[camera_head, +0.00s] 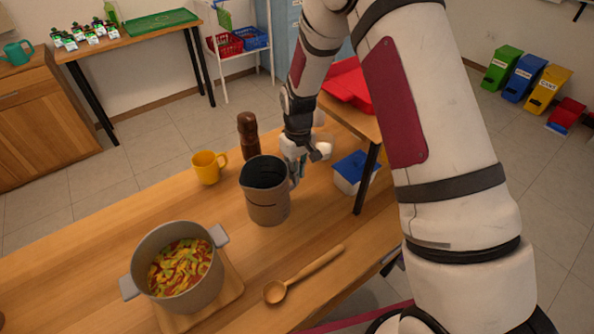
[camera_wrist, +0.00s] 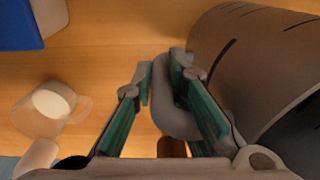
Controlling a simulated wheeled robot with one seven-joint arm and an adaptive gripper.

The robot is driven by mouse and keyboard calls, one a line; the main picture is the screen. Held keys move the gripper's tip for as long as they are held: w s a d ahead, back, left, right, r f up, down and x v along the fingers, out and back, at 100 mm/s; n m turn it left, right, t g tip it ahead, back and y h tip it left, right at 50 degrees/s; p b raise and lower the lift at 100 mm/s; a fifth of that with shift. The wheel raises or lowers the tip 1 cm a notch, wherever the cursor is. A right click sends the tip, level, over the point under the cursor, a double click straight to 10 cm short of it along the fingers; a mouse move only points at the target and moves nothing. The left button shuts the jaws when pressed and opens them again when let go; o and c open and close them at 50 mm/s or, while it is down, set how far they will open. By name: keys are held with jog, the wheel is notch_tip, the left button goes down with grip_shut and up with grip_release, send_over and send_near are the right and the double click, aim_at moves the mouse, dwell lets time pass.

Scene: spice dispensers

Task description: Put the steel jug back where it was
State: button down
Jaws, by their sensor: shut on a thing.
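The steel jug (camera_head: 267,204), a grey-brown open-topped vessel with dark marks on its side, is upright over the wooden table's middle. I cannot tell whether its base touches the table. My gripper (camera_head: 296,168) is at the jug's right side, shut on its handle. In the wrist view my gripper (camera_wrist: 161,82) has its green-padded fingers on either side of the curved grey handle (camera_wrist: 174,118). The jug's body (camera_wrist: 250,55) fills the right of that view. In the head view my gripper hides part of the handle.
A yellow mug (camera_head: 208,168) and a dark pepper mill (camera_head: 248,137) stand behind the jug. A pot of food (camera_head: 175,291) on a board and a wooden spoon (camera_head: 304,274) lie in front. A blue-lidded container (camera_head: 354,172) is at right, near a raised shelf's leg (camera_head: 366,180).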

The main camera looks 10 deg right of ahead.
jog(key=c, duration=1.6)
grip_release()
jog(key=shift+f, duration=0.1)
notch_tip(320, 180, up, 11)
jog(key=shift+d+r+b, duration=0.1)
jog(key=shift+b, duration=0.55)
jog(key=shift+r, duration=0.85)
jog(key=s+d+r+m+t, duration=0.2)
jog(key=s+d+r, duration=0.1)
jog(key=s+r, duration=1)
jog(key=s+d+r+m+t, duration=0.1)
jog(key=s+r, duration=0.2)
jog(key=s, duration=0.4)
jog(key=s+d+r+m+t, duration=0.1)
jog(key=s+r+t, duration=0.1)
jog(key=s, duration=0.6)
jog(key=shift+s+r+m, duration=0.25)
jog(key=shift+r+m, duration=0.05)
jog(key=shift+r, duration=0.6)
